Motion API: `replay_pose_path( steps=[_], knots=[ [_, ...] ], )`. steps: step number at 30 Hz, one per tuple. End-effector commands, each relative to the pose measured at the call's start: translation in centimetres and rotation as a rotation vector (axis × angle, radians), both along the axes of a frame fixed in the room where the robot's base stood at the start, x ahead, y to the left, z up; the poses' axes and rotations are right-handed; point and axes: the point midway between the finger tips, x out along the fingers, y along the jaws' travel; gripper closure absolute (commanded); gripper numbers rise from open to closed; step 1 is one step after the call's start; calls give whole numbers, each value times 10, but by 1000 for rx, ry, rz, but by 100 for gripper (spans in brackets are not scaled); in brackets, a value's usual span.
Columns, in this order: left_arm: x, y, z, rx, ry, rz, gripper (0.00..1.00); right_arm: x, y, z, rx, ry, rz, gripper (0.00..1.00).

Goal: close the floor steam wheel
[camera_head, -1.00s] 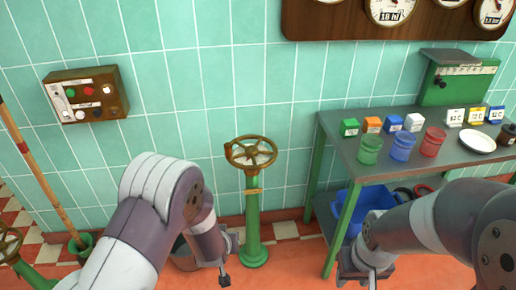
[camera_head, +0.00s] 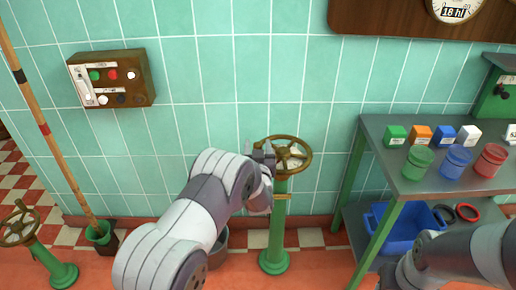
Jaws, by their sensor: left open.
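A brass-coloured handwheel (camera_head: 300,153) sits on top of a green floor pedestal (camera_head: 277,235) in the middle of the head view. A second, lower handwheel (camera_head: 19,226) on a green pedestal stands at the far left. My left wrist hides part of the wheel's near left side. My right arm (camera_head: 470,262) is at the lower right; its gripper is not visible.
A grey table (camera_head: 390,165) with coloured boxes and jars stands at the right, with a blue bin (camera_head: 405,222) on its lower shelf. A button panel (camera_head: 112,78) hangs on the tiled wall. A pole (camera_head: 45,130) leans at the left. A grey bucket (camera_head: 217,245) stands beside the middle pedestal.

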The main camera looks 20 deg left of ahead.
Motion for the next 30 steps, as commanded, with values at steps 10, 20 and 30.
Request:
replay_pose_path(
  steps=[10, 20, 30],
  knots=[
    [9, 2, 0, 0, 0, -1, 47, 0, 0, -2, 0, 0, 0, 57],
    [9, 2, 0, 0, 1, -2, 100, 0, 0, -2, 0, 0, 0, 57],
    [16, 7, -2, 1, 1, -102, 100, 0, 0, -11, 0, 0, 0, 57]
  ],
)
